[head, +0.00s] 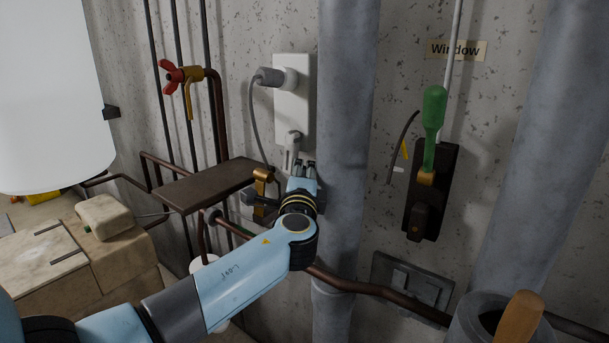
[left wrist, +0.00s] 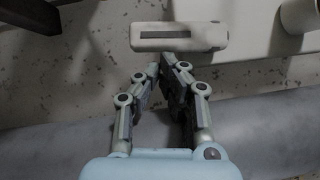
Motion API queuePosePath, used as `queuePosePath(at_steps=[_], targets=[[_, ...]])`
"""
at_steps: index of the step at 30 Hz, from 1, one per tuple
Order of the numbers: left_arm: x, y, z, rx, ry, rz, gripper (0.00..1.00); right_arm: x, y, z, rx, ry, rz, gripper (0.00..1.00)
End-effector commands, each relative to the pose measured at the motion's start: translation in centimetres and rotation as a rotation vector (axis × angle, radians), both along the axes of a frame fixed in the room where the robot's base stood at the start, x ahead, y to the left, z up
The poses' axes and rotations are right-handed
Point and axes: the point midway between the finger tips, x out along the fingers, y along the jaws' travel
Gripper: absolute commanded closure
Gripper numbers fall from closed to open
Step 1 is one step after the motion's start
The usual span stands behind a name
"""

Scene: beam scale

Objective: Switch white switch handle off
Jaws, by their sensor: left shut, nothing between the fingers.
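The white switch handle (head: 292,142) sticks out at the lower end of a white wall panel (head: 292,95). In the left wrist view the handle (left wrist: 150,45) is a pale rounded bar with a dark slot, lying across the top. My left gripper (head: 305,168) is shut and empty, close to the handle, just right of and below it in the head view. In the left wrist view its fingertips (left wrist: 169,62) are at the handle's edge; I cannot tell whether they touch. My right gripper is in neither view.
A grey plug (head: 270,76) with a cord sits in the panel's top. A thick grey pipe (head: 346,120) runs just right of the panel. A brown shelf (head: 208,186) and a brass-coloured fitting (head: 262,182) are at left. A green-handled lever (head: 433,115) is farther right.

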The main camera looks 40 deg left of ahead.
Motion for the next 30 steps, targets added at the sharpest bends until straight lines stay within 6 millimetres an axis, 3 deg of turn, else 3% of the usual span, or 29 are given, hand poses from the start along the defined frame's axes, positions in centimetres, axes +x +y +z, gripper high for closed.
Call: queuePosePath(at_steps=[17,30], targets=[[-0.1,0.6,-0.8,0.122,0.012,0.001,1.00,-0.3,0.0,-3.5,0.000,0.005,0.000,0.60],[-0.3,2.9,-2.1,0.464,0.052,0.000,1.00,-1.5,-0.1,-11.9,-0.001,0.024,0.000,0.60]])
